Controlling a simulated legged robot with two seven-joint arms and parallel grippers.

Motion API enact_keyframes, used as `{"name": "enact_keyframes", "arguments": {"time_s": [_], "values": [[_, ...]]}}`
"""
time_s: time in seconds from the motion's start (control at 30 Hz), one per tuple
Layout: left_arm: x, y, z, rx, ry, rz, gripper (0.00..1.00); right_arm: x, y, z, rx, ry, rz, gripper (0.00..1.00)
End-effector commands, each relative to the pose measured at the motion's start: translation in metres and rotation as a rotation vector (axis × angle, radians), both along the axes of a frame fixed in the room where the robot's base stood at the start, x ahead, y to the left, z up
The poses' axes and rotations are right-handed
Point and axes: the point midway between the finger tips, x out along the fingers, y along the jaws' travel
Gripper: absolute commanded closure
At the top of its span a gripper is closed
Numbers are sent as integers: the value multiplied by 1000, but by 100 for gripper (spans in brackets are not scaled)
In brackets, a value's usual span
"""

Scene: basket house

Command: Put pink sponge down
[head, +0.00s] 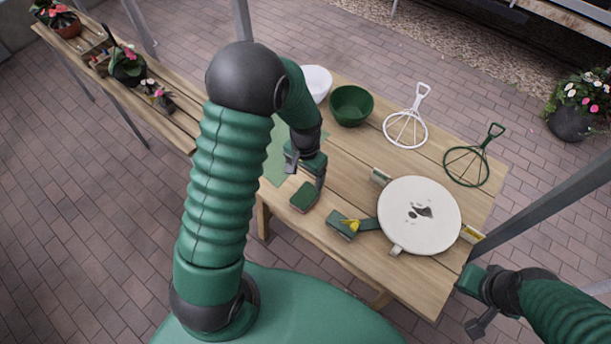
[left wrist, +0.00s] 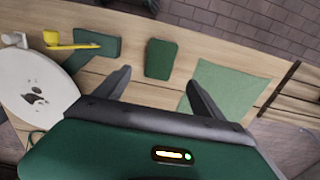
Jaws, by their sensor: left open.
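No pink sponge shows in either view. A small dark green sponge-like block (head: 304,198) lies flat on the wooden table near its front edge. It also shows in the left wrist view (left wrist: 159,59), ahead of the gap between my fingers. My left gripper (head: 306,175) is open and empty, close to this block; its spread fingers (left wrist: 158,76) show in the left wrist view. My right gripper (head: 474,302) is at the lower right, by the table's right end; its jaw state is unclear.
A green block (head: 339,226) with a yellow item (head: 351,225) lies beside a stained white round plate (head: 432,238). A green mat (head: 279,158), green bowl (head: 351,105), white bowl (head: 318,82), white rack (head: 405,130) and green rack (head: 466,166) are on the table (head: 345,168).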

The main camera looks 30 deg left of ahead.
Motion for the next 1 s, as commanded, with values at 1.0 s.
{"name": "enact_keyframes", "arguments": {"time_s": [1.0], "values": [[-93,-75,85,-10,-231,77,21,0,0,-22,0,0,0,100]]}}
